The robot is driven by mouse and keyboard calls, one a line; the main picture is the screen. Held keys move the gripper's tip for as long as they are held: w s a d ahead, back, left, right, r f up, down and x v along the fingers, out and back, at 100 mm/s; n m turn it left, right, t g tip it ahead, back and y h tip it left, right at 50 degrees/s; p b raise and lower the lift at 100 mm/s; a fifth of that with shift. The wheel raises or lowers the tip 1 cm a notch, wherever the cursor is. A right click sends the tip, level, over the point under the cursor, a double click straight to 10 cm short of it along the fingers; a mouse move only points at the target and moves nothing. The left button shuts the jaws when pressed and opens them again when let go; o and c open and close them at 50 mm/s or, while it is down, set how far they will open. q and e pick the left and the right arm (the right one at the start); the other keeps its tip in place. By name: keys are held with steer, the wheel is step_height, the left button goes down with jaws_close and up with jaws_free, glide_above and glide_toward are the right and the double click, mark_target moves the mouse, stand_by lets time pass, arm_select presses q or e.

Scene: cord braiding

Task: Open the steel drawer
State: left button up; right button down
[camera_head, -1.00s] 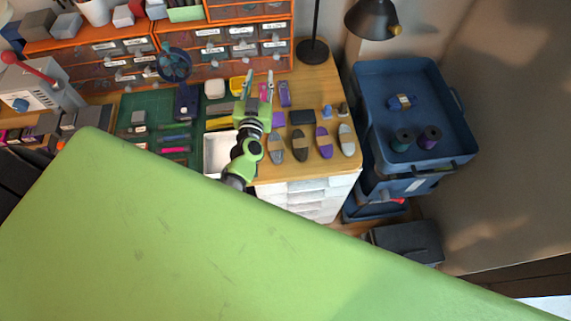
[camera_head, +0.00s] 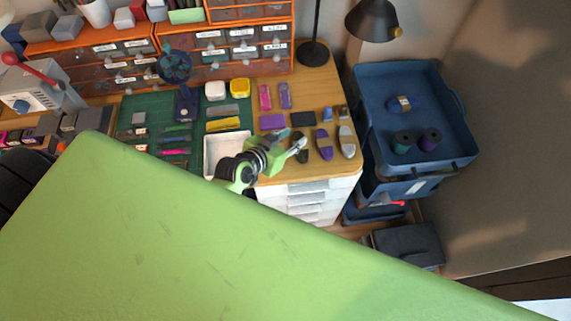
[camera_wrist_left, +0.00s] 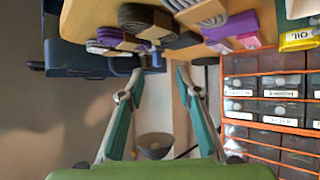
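A pale drawer unit (camera_head: 312,205) stands under the front right of the wooden table, with several stacked drawers that look shut. I cannot tell which one is the steel drawer. My left gripper (camera_head: 298,146) is over the front right of the tabletop, above the cord bundles, pointing right. In the left wrist view its two fingers (camera_wrist_left: 159,76) are apart with nothing between them. It is apart from the drawer fronts. My green arm hides the lower left of the unit. My right gripper is not in view.
Cord bundles (camera_head: 324,144) lie along the table's front right. A white tray (camera_head: 209,160) is left of my gripper. A blue trolley (camera_head: 455,150) stands close right of the drawer unit, and a black lamp (camera_head: 373,20) is behind. Orange-framed organizers (camera_head: 293,50) line the back.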

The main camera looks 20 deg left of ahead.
arm_select(q)
steer(key=s+f+g, duration=0.1)
steer(key=s, duration=0.1)
steer(key=s+f+g, duration=0.1)
steer(key=s, duration=0.1)
steer(key=s+d+f+g, duration=0.1)
steer(key=s, duration=0.2)
steer(key=shift+s+d+f, duration=0.1)
steer(key=shift+f, duration=0.15)
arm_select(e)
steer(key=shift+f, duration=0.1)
arm_select(q)
steer(key=shift+m, duration=0.3)
